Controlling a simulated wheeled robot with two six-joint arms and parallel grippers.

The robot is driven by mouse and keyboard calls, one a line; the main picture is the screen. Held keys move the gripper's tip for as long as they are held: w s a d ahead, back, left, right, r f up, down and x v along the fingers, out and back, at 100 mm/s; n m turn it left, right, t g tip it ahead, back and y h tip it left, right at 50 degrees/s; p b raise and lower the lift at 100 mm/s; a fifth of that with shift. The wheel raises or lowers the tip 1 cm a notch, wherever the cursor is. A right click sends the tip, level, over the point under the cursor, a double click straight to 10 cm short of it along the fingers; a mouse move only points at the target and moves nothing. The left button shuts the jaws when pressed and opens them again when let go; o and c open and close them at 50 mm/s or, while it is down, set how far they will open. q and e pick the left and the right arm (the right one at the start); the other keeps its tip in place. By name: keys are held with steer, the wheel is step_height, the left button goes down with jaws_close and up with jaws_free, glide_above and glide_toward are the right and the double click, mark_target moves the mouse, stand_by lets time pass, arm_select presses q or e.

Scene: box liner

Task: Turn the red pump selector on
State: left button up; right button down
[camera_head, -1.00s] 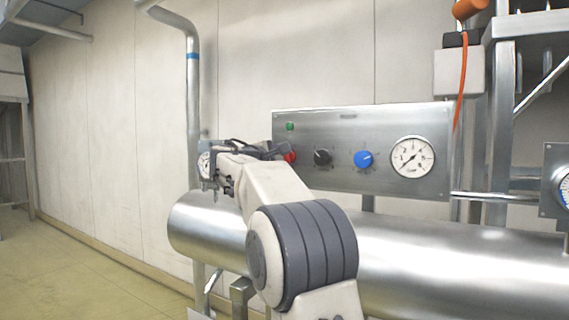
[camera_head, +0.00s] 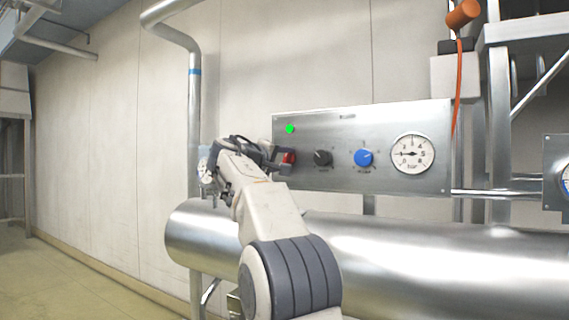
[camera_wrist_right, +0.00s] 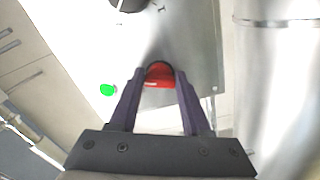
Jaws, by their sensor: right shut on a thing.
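The red pump selector (camera_head: 287,157) is the leftmost knob on the steel control panel (camera_head: 330,122), and my right gripper partly covers it in the head view. My right gripper (camera_head: 278,157) has its fingers on either side of the knob. In the wrist view the red knob (camera_wrist_right: 158,76) sits between the two fingertips, and the gripper (camera_wrist_right: 158,85) is shut on it. A green lamp (camera_head: 290,129) above the knob glows brightly; it also glows in the wrist view (camera_wrist_right: 107,90). My left gripper is not in view.
A black knob (camera_head: 323,158), a blue knob (camera_head: 364,158) and a pressure gauge (camera_head: 412,153) sit to the right on the panel. A large steel pipe (camera_head: 400,245) runs below. A vertical pipe (camera_head: 194,110) and another gauge (camera_head: 203,170) stand at left.

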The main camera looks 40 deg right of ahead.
steer(key=shift+f, duration=0.1)
stand_by(0.3)
steer(key=shift+c, duration=1.8)
jaws_free()
steer(key=shift+a, duration=0.1)
steer(key=shift+s+a+b, duration=0.2)
steer(key=shift+a+b, duration=0.1)
steer(key=shift+a, duration=0.05)
steer(key=b+v, duration=0.2)
steer(key=v, duration=0.7)
steer(key=shift+a, duration=0.25)
